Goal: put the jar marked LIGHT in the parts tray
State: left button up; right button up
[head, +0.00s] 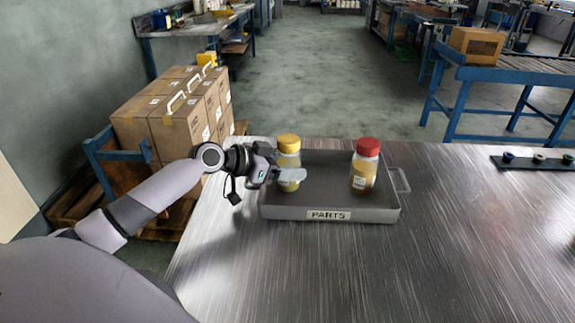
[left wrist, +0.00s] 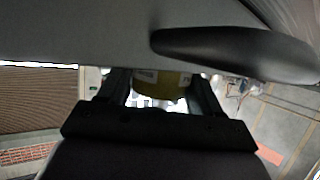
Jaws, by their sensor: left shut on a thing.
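A jar with a yellow lid (head: 289,144) is upright at the left side of the grey parts tray (head: 285,213). I cannot tell whether its base touches the tray floor. My left gripper (head: 289,175) is shut on this jar, with a finger across its front. In the left wrist view the jar's yellowish body (left wrist: 160,88) shows between the dark fingers, with small pale label patches that I cannot read. A red-lidded jar (head: 364,168) with amber contents and a white label stands in the tray's right part; its label is too small to read.
The tray stands on a shiny metal table (head: 460,250) and has a handle (head: 401,180) at its right. A dark strip with several small round parts (head: 535,162) lies at the far right. Cardboard boxes (head: 185,115) are stacked beyond the table's left edge.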

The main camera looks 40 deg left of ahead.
pick_arm(q)
jog(key=shift+f, duration=0.1)
jog(key=o, duration=1.2)
jog(key=shift+c, duration=0.2)
jog(key=v, duration=1.2)
jog(key=shift+b, duration=0.3)
jog(key=shift+a, duration=0.1)
